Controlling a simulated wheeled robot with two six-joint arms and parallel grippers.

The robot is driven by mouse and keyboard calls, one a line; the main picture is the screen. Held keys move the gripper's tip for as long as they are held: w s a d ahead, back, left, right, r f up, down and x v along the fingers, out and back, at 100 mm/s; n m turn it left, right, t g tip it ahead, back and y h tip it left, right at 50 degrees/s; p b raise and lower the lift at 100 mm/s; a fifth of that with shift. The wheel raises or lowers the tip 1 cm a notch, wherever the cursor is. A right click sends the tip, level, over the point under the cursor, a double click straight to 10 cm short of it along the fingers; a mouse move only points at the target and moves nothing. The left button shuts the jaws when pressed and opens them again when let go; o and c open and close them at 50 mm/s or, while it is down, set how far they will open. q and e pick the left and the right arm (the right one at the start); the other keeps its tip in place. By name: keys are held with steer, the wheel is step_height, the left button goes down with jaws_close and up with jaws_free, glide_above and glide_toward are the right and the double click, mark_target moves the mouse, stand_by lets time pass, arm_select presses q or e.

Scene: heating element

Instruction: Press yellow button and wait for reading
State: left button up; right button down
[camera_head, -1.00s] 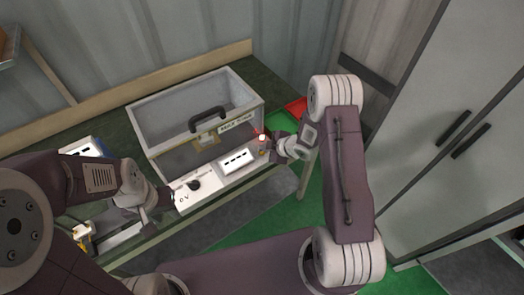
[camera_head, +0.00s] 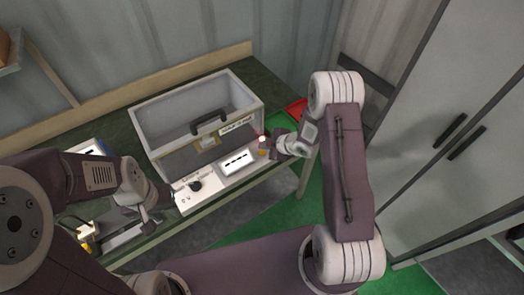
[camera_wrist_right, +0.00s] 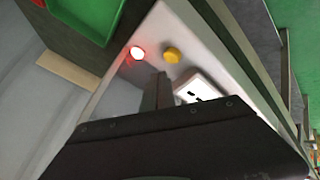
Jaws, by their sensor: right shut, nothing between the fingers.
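The yellow button (camera_wrist_right: 173,55) is a small round knob on the white control panel (camera_wrist_right: 212,35), beside a lit red lamp (camera_wrist_right: 137,52). In the head view the panel (camera_head: 182,208) runs along the front of the grey box, with the display (camera_head: 237,161) near its right end. My right gripper (camera_wrist_right: 158,90) is shut and empty; its fingertips point toward the panel just short of the button, and contact is not visible. In the head view it (camera_head: 270,146) is at the panel's right end. My left gripper (camera_head: 170,193) is by the panel's left end; its jaws are unclear.
The open grey box (camera_head: 165,120) with a black handle (camera_head: 208,121) stands on the dark bench. A black knob (camera_head: 195,186) is on the panel's left part. Green and red trays (camera_head: 296,108) are behind my right wrist. A tall grey cabinet (camera_head: 450,100) stands at right.

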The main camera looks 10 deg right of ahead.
mark_target(264, 153)
step_height(264, 153, up, 4)
steer(key=p, duration=0.3)
steer(key=shift+r, duration=0.15)
stand_by(0.5)
